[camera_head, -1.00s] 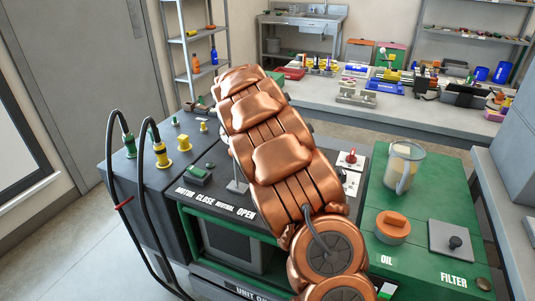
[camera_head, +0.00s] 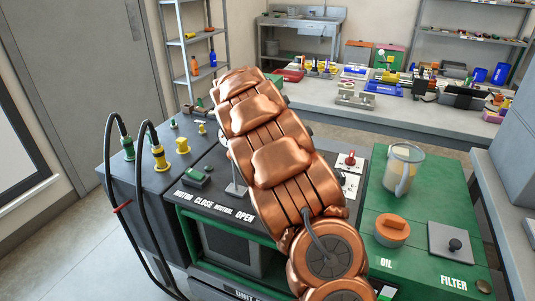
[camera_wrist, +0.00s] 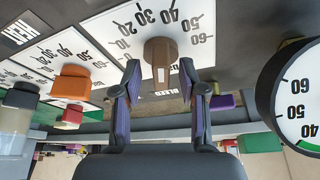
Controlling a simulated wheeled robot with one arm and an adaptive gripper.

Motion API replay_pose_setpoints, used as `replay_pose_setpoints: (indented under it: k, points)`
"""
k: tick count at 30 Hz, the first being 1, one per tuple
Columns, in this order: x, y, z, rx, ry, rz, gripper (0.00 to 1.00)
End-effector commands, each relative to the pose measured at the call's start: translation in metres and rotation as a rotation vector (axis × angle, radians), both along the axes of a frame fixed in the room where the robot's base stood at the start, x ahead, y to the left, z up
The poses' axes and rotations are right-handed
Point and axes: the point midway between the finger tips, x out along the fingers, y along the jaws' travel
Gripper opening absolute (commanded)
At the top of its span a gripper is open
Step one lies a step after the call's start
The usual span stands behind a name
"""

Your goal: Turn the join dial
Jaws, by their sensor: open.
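In the wrist view a brown dial knob (camera_wrist: 161,52) with a pale pointer mark stands on a white scale plate (camera_wrist: 118,33) numbered up to 60. My gripper (camera_wrist: 159,76) is open. Its two fingertips are at either side of the knob's near end, with a gap on each side. The knob is not gripped. In the head view my arm hides the gripper and this part of the panel.
An orange knob (camera_wrist: 71,84) sits left of the brown one, on another scale. A round gauge (camera_wrist: 298,95) stands close at right. In the head view, a red switch (camera_head: 347,159), a clear jug (camera_head: 402,167) and an orange cap (camera_head: 392,227) are on the cart's right side.

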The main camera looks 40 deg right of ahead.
Motion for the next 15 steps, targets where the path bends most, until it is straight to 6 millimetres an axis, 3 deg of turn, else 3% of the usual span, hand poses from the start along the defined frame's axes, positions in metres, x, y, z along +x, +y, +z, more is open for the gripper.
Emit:
replay_pose_setpoints:
  k: [5,15]
  points:
    - [0.001,0.000,0.016,0.001,-0.003,0.000,0.42]
    - [0.000,-0.001,0.075,0.001,-0.003,0.000,0.42]
